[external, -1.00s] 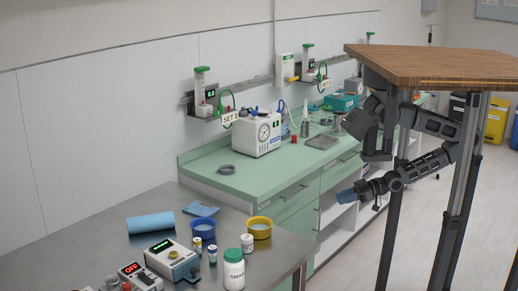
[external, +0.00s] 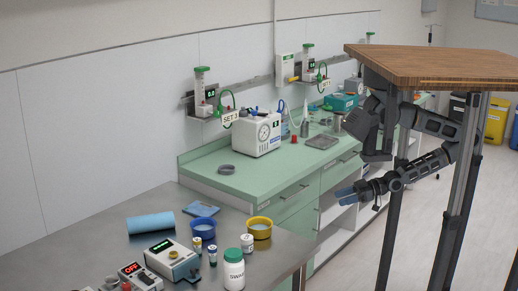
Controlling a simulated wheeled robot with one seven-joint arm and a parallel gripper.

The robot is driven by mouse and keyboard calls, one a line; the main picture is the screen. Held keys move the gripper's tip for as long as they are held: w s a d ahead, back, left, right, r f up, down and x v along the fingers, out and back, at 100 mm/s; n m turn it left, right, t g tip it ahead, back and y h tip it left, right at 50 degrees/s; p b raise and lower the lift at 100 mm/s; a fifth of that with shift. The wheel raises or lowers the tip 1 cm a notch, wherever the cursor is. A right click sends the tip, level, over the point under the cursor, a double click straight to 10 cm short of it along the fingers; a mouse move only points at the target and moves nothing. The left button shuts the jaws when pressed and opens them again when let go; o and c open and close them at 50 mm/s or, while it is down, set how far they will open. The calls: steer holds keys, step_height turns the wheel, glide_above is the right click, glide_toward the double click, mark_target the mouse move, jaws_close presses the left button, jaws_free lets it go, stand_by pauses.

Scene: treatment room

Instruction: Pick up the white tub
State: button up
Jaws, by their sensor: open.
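A small white tub (external: 247,244) stands upright on the steel table, in front of a yellow bowl (external: 260,232). A larger white jar with a green lid (external: 234,274) stands just in front of it, to its left. My gripper (external: 343,194) has blue-grey fingers, set apart and empty. It hangs in the air to the right of the table and well away from the tub, in front of the green counter's open shelves.
The steel table (external: 125,265) also holds a blue bowl (external: 203,228), a blue roll (external: 151,223), small vials and a white device (external: 172,261). A green counter (external: 240,185) with equipment stands behind. A wooden-topped stand (external: 440,65) is at right.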

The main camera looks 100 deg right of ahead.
steer(key=o, duration=0.6)
steer(key=shift+w, duration=0.1)
steer(key=n+t+y+b, duration=0.1)
steer(key=n+y+b, duration=0.2)
steer(key=n+y, duration=0.45)
glide_toward(227, 258)
steer(key=w+f+m+y, duration=0.1)
steer(key=w+m, duration=0.1)
steer(key=shift+x, duration=3.65)
